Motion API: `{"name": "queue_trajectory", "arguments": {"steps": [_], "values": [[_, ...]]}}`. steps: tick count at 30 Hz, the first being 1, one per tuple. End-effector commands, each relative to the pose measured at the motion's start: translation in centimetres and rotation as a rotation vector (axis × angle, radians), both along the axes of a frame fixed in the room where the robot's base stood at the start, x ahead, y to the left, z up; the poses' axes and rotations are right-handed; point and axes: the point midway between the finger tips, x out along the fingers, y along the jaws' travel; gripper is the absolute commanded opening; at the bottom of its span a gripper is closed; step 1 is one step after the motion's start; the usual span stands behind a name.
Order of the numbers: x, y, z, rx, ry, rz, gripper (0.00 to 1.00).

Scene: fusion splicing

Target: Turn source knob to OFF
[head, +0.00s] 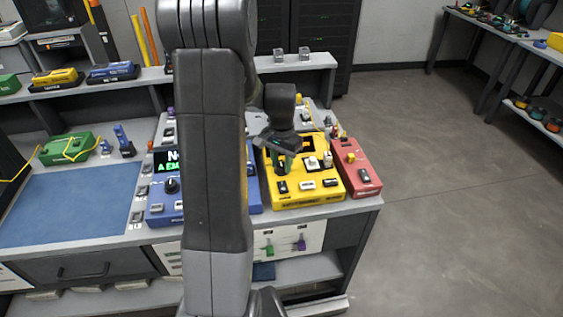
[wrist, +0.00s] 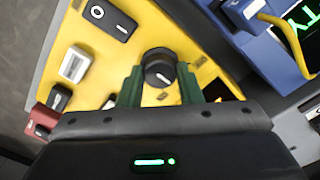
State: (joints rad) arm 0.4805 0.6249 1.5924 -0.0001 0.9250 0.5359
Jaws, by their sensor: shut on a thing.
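A round black knob (wrist: 158,66) with a white pointer line stands on the yellow box (wrist: 150,22) in the wrist view. The line points to the lower right of that picture. My gripper (wrist: 160,86) is shut on this knob, with one green finger on each side of it. I cannot read the markings around the knob.
A black rocker switch (wrist: 110,20) and a white button (wrist: 74,65) sit near the knob. A red box (head: 357,166) stands right of the yellow one. A blue device (head: 158,208) with a green-lit screen and its own knob (head: 171,186) stands left, partly behind my arm.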

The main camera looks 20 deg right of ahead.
Motion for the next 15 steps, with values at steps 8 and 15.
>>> {"name": "queue_trajectory", "arguments": {"steps": [8,15], "values": [[0.05,-0.02,0.05,-0.001,-0.002,0.260,0.09],[0.06,-0.02,0.07,-0.001,-0.002,0.477,0.09]]}}
